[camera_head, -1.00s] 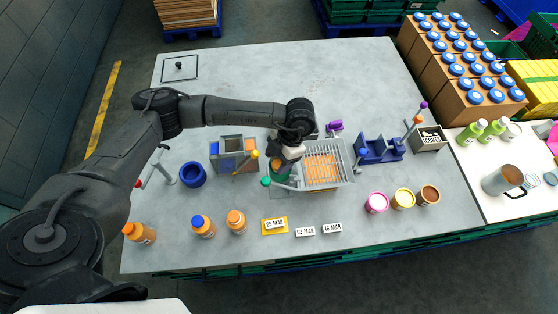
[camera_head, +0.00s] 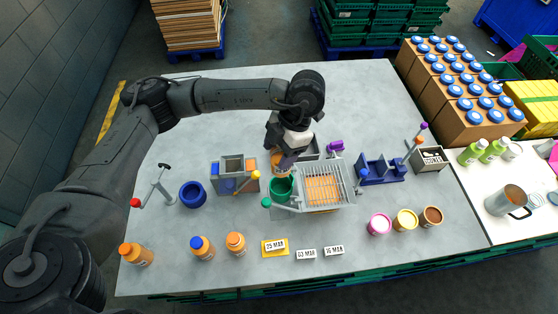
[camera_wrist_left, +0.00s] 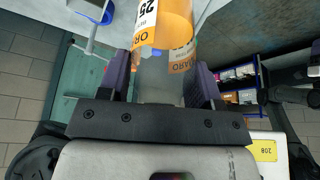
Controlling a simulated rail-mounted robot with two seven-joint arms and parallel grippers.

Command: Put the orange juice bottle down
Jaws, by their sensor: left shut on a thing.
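The orange juice bottle (camera_wrist_left: 165,25) is between my left gripper's fingers (camera_wrist_left: 162,85) in the left wrist view. It has an orange label with dark print and a clear, greyish end toward the palm. In the head view my left gripper (camera_head: 285,160) is shut on the bottle (camera_head: 279,162), just behind and above a green round container (camera_head: 281,188). The gripper partly hides the bottle there, and I cannot tell whether it touches the container. My right gripper is not in view.
A wire basket (camera_head: 345,185) stands right of the green container, and a grey box with coloured parts (camera_head: 234,180) stands left. A blue bowl (camera_head: 193,195), three orange bottles (camera_head: 203,249) and date cards (camera_head: 306,254) are nearby. The table's back area (camera_head: 350,95) is clear.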

